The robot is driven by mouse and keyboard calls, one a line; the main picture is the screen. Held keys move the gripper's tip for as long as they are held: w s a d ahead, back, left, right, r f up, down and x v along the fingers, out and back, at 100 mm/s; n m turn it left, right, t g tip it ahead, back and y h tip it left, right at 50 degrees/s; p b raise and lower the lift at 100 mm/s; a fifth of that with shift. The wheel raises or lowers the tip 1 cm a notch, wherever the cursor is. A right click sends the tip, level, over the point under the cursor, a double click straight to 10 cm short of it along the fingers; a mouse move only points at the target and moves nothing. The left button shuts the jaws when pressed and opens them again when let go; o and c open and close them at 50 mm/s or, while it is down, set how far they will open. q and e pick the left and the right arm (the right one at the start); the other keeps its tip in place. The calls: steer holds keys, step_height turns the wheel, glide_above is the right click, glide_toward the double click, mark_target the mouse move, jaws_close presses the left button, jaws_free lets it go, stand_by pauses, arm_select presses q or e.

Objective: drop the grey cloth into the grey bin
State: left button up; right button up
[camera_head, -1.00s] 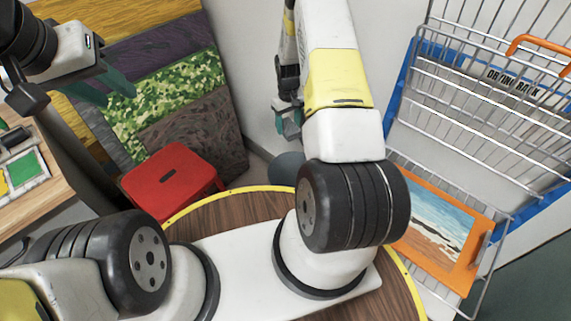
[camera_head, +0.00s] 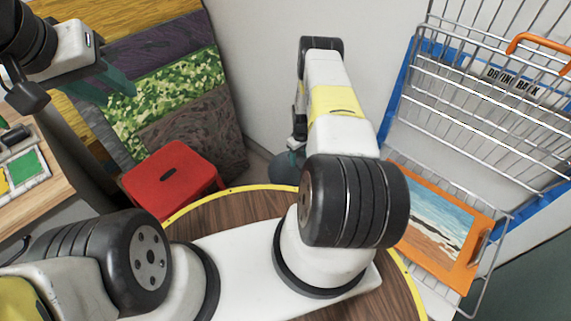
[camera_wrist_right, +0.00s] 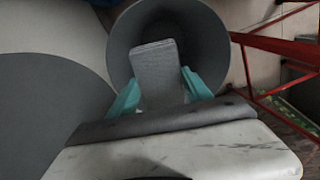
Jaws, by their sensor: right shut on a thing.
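The grey cloth (camera_wrist_right: 157,66) hangs folded between the teal fingers of my right gripper (camera_wrist_right: 160,93) in the right wrist view. The gripper is shut on it. The round grey bin (camera_wrist_right: 211,45) lies beyond the fingers, and the cloth's far end appears over its opening. In the head view the bin (camera_head: 284,171) shows only in part behind my right arm, and the right gripper (camera_head: 299,142) is mostly hidden; the cloth cannot be made out there. My left gripper (camera_head: 106,88) is at the upper left, fingers apart and empty, far from the bin.
A red stool (camera_head: 172,179) stands left of the bin. A wire drying rack (camera_head: 490,110) with an orange-framed picture (camera_head: 440,225) is at the right. A round wooden table (camera_head: 240,212) lies in front, and textured panels (camera_head: 190,100) lean behind the stool.

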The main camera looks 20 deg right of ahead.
steer(key=shift+f, duration=0.45)
steer(key=o, duration=1.4)
steer(key=shift+r, duration=3.95)
